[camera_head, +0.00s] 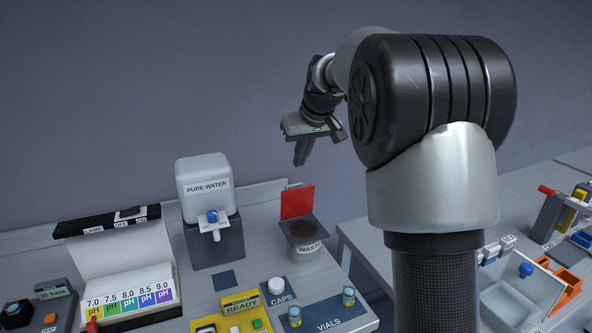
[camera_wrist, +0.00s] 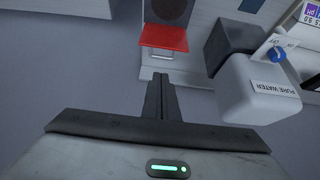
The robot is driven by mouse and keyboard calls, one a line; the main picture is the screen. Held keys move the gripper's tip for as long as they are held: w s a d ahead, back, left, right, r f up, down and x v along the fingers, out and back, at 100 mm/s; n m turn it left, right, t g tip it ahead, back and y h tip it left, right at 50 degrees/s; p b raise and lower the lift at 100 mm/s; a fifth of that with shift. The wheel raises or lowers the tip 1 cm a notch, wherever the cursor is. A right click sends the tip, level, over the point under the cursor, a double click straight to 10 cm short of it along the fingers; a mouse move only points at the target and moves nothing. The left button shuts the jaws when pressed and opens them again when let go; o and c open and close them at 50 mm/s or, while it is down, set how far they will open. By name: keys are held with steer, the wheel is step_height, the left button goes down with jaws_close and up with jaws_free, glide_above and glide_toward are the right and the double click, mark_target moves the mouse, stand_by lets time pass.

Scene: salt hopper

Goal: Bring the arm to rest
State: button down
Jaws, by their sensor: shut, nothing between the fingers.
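My arm is raised over the bench in the head view, with its large dark joint filling the right of centre. My gripper (camera_head: 301,158) hangs in the air above and behind the red panel, pointing down. In the wrist view my gripper (camera_wrist: 161,80) has its two dark fingers together, with nothing between them. The fingers are apart from everything on the bench.
Below stand the waste bin (camera_head: 308,249) with its red panel (camera_head: 297,202) and the pure water tank (camera_head: 204,185). A pH chart (camera_head: 130,297), a vials mat (camera_head: 335,323) and a white cap (camera_head: 277,285) are at the front. The air around my gripper is free.

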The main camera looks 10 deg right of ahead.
steer(key=s+r+p, duration=0.3)
steer(key=s+r, duration=0.8)
steer(key=s, duration=0.1)
steer(key=s+a+f+m+p, duration=0.1)
steer(key=s+f+p, duration=0.1)
steer(key=s, duration=1.1)
steer(key=s+a+f+m+h+p, duration=0.1)
steer(key=s+f+p, duration=0.1)
steer(key=s, duration=1.1)
steer(key=shift+s+a+f+p, duration=0.3)
steer(key=shift+s+f+p, duration=0.1)
steer(key=shift+f, duration=0.45)
steer(key=shift+a, duration=0.15)
